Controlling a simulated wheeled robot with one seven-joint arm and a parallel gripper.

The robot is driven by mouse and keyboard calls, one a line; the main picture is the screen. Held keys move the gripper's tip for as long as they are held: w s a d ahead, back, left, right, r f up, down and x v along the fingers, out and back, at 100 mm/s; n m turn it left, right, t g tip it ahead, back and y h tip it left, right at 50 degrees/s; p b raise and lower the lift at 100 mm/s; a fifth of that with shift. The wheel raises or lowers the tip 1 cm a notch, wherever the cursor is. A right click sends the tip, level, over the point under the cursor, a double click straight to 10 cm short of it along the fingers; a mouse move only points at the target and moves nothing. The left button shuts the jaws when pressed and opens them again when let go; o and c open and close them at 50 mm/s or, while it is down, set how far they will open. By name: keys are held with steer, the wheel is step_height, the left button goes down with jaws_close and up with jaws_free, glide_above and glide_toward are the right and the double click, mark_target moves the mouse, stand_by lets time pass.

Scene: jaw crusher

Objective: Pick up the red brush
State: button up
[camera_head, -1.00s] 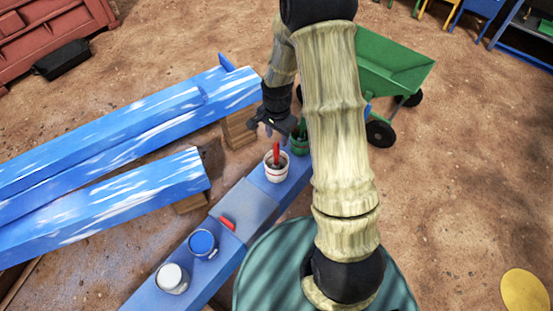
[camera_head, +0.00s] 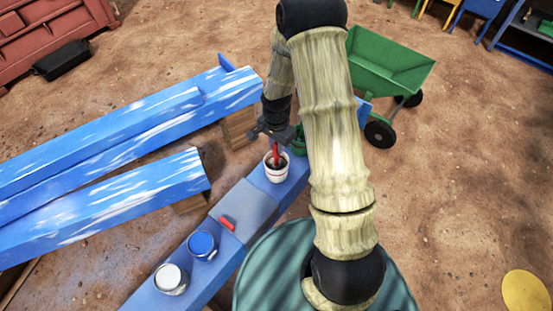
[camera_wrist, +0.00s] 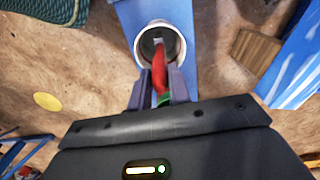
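The red brush (camera_head: 276,155) stands in a white cup (camera_head: 277,171) on the blue beam, its handle sticking up. In the wrist view the red handle (camera_wrist: 160,72) rises from the cup (camera_wrist: 160,26) towards the camera. My gripper (camera_head: 273,136) is directly above the cup, at the top of the handle. In the wrist view the two fingers of my gripper (camera_wrist: 158,80) are a little apart, with the handle between them. I cannot tell whether either finger touches it. The brush's lower end is inside the cup.
A green container (camera_head: 299,143) stands just behind the cup. A blue can (camera_head: 203,244), a white can (camera_head: 171,279) and a small red item (camera_head: 227,223) are nearer on the beam (camera_head: 262,205). Blue striped beams (camera_head: 115,200) lie left. A green cart (camera_head: 393,67) stands right.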

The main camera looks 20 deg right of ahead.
jaws_close()
steer(key=shift+r, duration=0.15)
step_height(320, 180, up, 10)
steer(key=shift+f+p, duration=0.1)
steer(key=shift+p, duration=0.65)
